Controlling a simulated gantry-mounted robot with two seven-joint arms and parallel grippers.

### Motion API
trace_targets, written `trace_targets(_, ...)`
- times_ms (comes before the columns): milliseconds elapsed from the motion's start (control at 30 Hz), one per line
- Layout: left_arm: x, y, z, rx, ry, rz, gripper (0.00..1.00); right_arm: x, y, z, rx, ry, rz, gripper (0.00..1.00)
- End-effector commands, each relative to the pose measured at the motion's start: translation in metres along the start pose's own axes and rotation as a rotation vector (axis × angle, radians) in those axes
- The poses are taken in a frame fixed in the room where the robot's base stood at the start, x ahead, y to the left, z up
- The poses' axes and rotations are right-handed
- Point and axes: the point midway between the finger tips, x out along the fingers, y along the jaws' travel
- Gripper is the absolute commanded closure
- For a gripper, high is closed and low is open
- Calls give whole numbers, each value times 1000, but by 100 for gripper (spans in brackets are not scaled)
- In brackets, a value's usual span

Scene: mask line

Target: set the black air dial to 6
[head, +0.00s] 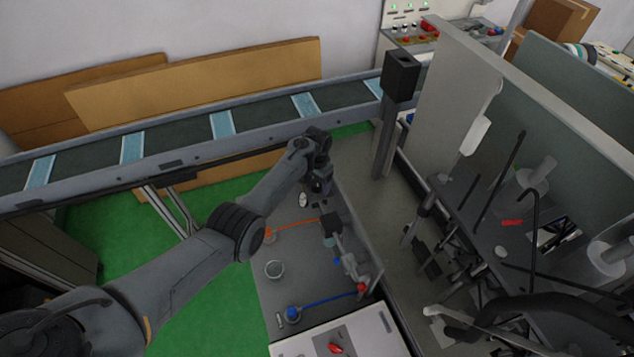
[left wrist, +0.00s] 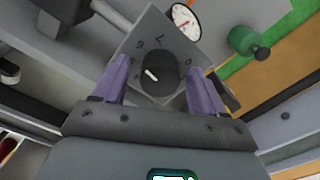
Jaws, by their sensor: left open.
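The black air dial (left wrist: 158,72) is a round knob on a grey plate (left wrist: 170,40) with number marks, seen in the left wrist view. A white pointer line on its face lies left of centre and slants up to the left. A mark like a 6 is at the plate's upper left; I cannot tell exactly which number the pointer meets. My left gripper (left wrist: 158,66) is open, with one finger on each side of the dial; contact is unclear. In the head view my left gripper (head: 319,182) is over the grey bench and hides the dial. My right gripper is not in view.
A white round gauge (left wrist: 186,20) with a red needle and a green fitting (left wrist: 245,40) sit close to the dial. In the head view, the conveyor (head: 270,108) runs behind, a black-topped post (head: 400,75) stands right, and hoses and fittings lie in front.

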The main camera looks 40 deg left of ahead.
Motion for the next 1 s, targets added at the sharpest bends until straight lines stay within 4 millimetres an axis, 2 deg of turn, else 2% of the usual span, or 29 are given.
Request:
trace_targets(267, -7, 0, -1, 0, 2, 0, 29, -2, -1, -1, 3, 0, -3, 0)
trace_targets(433, -29, 0, 0, 0, 3, -1, 29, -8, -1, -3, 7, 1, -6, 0)
trace_targets(800, -88, 0, 0, 0, 2, 0, 29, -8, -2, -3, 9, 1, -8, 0)
trace_targets(1000, -104, 0, 0, 0, 1, 0, 29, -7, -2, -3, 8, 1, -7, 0)
